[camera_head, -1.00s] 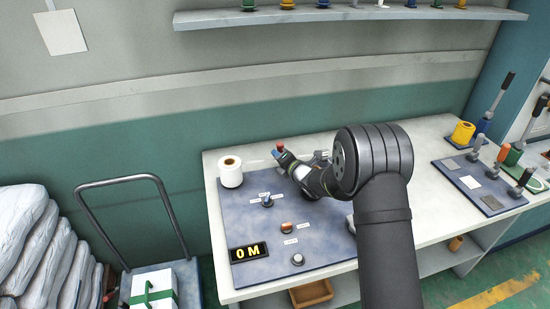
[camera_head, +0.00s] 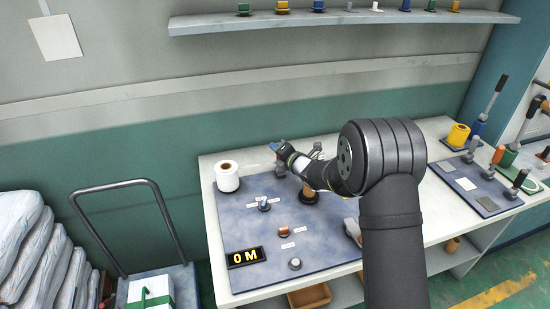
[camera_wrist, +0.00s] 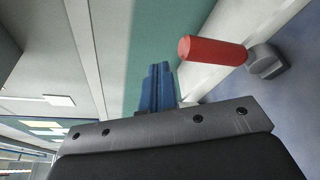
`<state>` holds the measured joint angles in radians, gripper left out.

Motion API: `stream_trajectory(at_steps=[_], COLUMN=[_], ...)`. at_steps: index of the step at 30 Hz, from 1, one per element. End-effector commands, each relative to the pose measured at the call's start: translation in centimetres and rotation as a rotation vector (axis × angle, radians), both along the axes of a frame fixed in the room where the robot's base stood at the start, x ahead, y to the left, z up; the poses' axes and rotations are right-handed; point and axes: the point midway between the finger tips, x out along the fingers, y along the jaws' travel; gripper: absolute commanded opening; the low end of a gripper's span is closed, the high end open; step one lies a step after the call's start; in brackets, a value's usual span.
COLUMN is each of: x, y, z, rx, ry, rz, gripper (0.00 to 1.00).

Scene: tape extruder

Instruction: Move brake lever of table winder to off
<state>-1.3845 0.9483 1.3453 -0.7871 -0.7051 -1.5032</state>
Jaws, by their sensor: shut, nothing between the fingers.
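A red cylindrical handle on a grey pivot, which looks like the brake lever (camera_wrist: 212,50), shows in the wrist view to the right of my gripper. My gripper (camera_wrist: 157,88) has blue fingers pressed together, with nothing between them. A gap shows between the fingers and the red handle in that view. In the head view my gripper (camera_head: 277,147) is over the back edge of the winder's blue-grey board (camera_head: 240,222). The red handle cannot be made out there and seems hidden by the gripper. The lever's off mark cannot be read.
A brown spool (camera_head: 308,194) is partly behind my arm. A second board with levers (camera_head: 472,183) stands right.

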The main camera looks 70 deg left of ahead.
Motion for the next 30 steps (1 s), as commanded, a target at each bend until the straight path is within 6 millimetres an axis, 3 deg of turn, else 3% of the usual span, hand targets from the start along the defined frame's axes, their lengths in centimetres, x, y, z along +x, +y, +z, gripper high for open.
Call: stream_trajectory(at_steps=[1, 6, 15, 30], x=[1.5, 4.5, 8.3, 9.1], y=[-0.8, -3.0, -5.9, -6.6], z=[0.6, 2.7, 5.6, 6.2], rx=[-0.003, -0.003, -0.004, -0.005], ry=[0.0, 0.0, 0.0, 0.0], rz=[-0.009, -0.007, -0.006, -0.003], gripper=[0.0, 0.0, 0.0, 0.0])
